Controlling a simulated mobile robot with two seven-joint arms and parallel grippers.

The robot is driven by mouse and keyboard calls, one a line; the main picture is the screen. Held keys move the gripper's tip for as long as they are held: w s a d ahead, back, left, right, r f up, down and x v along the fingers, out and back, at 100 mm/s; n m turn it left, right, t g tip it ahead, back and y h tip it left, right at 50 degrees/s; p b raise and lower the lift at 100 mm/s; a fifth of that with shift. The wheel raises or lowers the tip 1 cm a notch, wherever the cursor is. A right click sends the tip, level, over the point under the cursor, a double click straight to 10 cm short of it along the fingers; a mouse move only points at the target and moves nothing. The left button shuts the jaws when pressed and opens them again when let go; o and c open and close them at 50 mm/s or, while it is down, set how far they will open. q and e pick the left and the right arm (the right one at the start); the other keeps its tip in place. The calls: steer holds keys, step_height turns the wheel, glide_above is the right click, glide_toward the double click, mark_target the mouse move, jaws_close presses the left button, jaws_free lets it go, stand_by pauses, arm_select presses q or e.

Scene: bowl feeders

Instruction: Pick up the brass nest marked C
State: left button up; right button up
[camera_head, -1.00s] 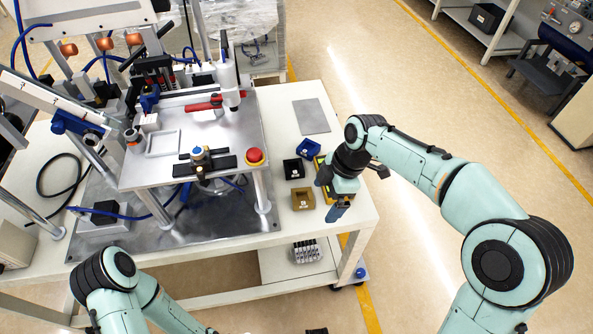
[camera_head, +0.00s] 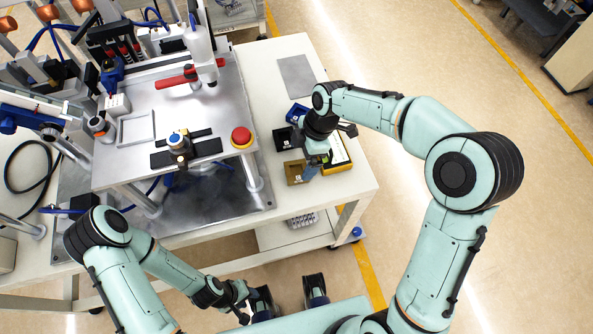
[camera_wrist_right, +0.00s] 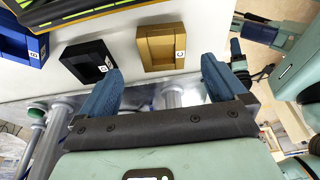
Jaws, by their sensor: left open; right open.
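The brass nest marked C (camera_head: 296,173) sits near the table's front right corner. In the right wrist view the nest (camera_wrist_right: 158,48) shows its recess and a white tag with C, just past my fingertips. My right gripper (camera_head: 312,167) is open beside the nest in the head view. In the right wrist view its blue fingers (camera_wrist_right: 161,76) are spread to either side of the nest, apart from it and holding nothing. My left gripper (camera_head: 243,303) is open, low in front of the table; its fingers show only small in the head view.
A black nest (camera_head: 285,139) and a blue nest (camera_head: 297,112) stand behind the brass one. A yellow-edged black item (camera_head: 338,153) lies to its right, partly under my arm. The feeder's metal platform (camera_head: 212,110) with a red button stands to the left.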

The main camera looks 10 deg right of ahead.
mark_target(295, 172)
steer(key=x, duration=0.5)
steer(key=shift+s+f, duration=0.1)
steer(key=shift+s, duration=0.05)
steer(key=shift+c, duration=0.3)
steer(key=c, duration=1.4)
